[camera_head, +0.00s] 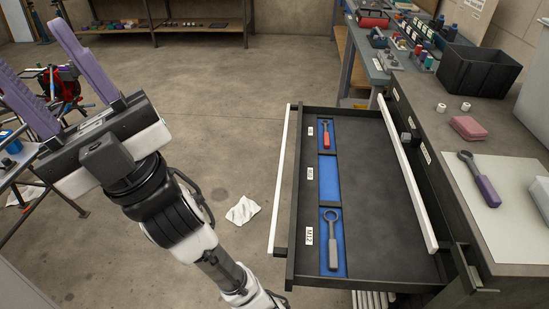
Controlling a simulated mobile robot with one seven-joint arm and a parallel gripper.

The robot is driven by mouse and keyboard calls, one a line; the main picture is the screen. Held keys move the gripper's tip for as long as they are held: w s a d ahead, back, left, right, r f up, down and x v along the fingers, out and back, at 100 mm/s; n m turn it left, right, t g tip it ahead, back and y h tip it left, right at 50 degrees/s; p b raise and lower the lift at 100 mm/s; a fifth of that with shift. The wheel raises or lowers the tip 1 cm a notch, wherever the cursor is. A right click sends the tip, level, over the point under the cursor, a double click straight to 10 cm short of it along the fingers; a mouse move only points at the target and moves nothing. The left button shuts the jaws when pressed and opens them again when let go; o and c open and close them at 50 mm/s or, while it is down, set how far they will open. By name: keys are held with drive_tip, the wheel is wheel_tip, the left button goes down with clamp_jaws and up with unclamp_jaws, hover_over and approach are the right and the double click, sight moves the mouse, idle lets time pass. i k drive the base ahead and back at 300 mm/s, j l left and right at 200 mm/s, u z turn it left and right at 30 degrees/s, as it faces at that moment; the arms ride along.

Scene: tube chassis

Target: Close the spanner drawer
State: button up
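The spanner drawer (390,255) is pulled out to the left from the workbench (443,150). A long white bar handle (282,185) runs along its outer front edge. Inside is a blue-lined strip with three labelled slots. A red-handled spanner (326,136) lies in the far slot, the middle slot (328,180) is empty, and a grey ring spanner (333,240) lies in the near slot, labelled M12. A purple-handled spanner (481,183) lies on the bench top. My gripper (32,48), with purple fingers spread apart, is open and empty at the upper left, well away from the drawer.
A second white bar (408,175) runs along the bench front above the drawer. A black bin (482,72) and a pink block (468,128) sit on the bench. A white cloth (243,210) lies on the floor.

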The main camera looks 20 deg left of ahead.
sight(382, 246)
drive_tip(key=i+j, duration=0.3)
drive_tip(key=j, duration=0.15)
drive_tip(key=i+j+u, duration=0.15)
drive_tip(key=j, duration=0.35)
drive_tip(key=i, duration=0.1)
